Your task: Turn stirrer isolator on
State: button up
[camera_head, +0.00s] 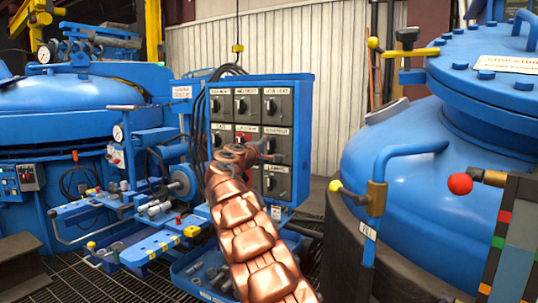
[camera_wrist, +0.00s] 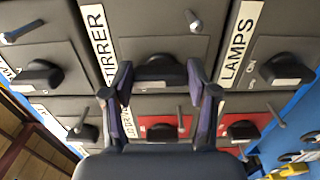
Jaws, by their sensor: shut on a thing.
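The isolator panel (camera_head: 300,100) is a blue cabinet of grey switch boxes with black rotary knobs. The stirrer isolator (camera_wrist: 165,20) is a grey box with a white label reading partly "STIRRER" along its left edge in the wrist view. Its black knob (camera_wrist: 160,68) sits between the two fingers of my gripper (camera_wrist: 160,78), which is shut on it. In the head view my gripper (camera_head: 264,150) reaches the box under the stirrer label (camera_head: 277,130); my copper-coloured arm hides part of the panel and most of that knob.
The lamps switch (camera_wrist: 285,72) is right beside the stirrer box in the wrist view. Red-faced switches (camera_wrist: 165,128) lie just below. Small metal levers stick out from the boxes. A large blue vessel (camera_head: 420,165) stands right of the panel, and a blue bench (camera_head: 155,245) stands low at left.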

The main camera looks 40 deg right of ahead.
dwell(0.4)
jog(key=o, duration=1.2)
jog(key=shift+c, duration=0.2)
jog(key=shift+v, duration=0.8)
jog(key=v, duration=1)
jog(key=shift+a, duration=0.2)
jog(key=shift+s+r, duration=0.1)
